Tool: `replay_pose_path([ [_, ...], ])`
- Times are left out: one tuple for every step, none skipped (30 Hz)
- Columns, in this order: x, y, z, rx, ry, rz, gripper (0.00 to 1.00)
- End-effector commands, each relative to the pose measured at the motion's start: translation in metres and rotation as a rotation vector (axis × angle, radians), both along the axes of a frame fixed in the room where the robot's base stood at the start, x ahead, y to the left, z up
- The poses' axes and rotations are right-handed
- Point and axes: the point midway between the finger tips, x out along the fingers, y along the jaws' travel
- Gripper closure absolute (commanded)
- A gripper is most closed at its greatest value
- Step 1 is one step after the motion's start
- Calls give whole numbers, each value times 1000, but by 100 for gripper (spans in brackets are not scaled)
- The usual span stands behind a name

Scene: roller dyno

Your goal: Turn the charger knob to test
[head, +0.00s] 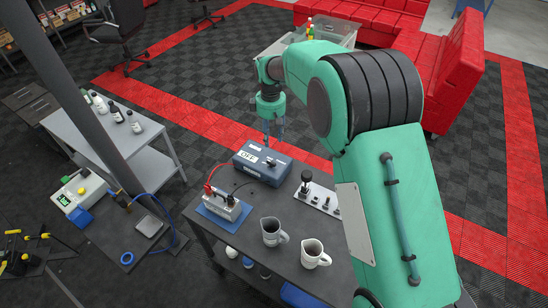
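The charger (250,166) is a blue box on the dark table, with a label on it reading OFF. Its small dark knob (270,162) sits on the top face, right of the label, and which way it points is too small to tell. My gripper (274,146) hangs fingers down just above and behind the charger, near the knob. Its two fingers look apart with nothing between them. I see no clear contact with the knob.
A battery with red and black cables stands on a blue mat (215,212) in front of the charger. A lever panel (322,198) and two mugs (272,232) stand nearby. A side table (120,140) with bottles is at the left. A dark post crosses the left side.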

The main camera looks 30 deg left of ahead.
Motion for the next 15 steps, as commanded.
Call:
replay_pose_path([
  [0, 0, -4, -1, 1, 0, 61],
  [0, 0, -6, -1, 1, 0, 61],
  [0, 0, -9, -1, 1, 0, 61],
  [0, 0, -12, -2, 2, 0, 61],
  [-1, -1, -15, -2, 2, 0, 61],
  [-1, -1, -20, -2, 2, 0, 61],
  [-1, -1, -24, -2, 2, 0, 61],
  [-1, -1, -28, -2, 2, 0, 61],
  [-1, -1, -34, -2, 2, 0, 61],
  [-1, -1, -38, -3, 3, 0, 61],
  [-1, -1, -42, -3, 3, 0, 61],
  [-1, -1, -49, -3, 3, 0, 61],
  [-1, -1, -54, -2, 2, 0, 61],
  [-1, -1, -59, -2, 2, 0, 61],
  [-1, -1, -66, -3, 3, 0, 61],
])
